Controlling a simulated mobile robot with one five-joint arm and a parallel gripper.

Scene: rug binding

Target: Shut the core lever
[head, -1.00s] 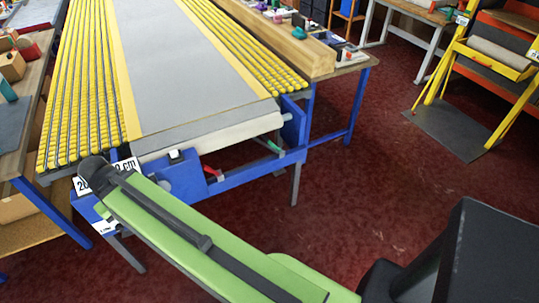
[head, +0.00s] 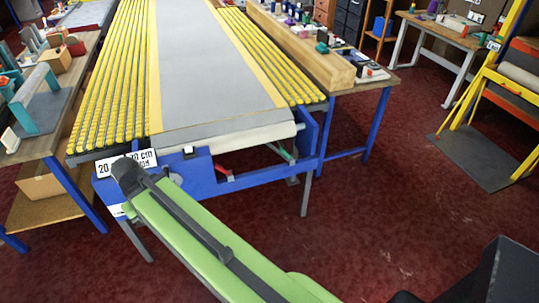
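The binding machine has a blue front frame (head: 250,180) below a grey bed (head: 215,60) with a pale roll (head: 255,137) across its near end. A small red handle (head: 223,175) shows low on the frame, left of centre. A green handle (head: 281,153) shows further right under the roll. I cannot tell which of these is the core lever. My green arm reaches from the lower right up to the frame's left front, where its dark end overlaps a white label sign (head: 143,158). My gripper's fingers do not show; the arm's far end hides what is behind it.
A side table (head: 50,130) with tools and boxes stands close on the left. A wooden bench (head: 340,75) with several small items adjoins the machine on the right. A yellow rack (head: 480,105) stands further right. The red floor (head: 370,200) in front is open.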

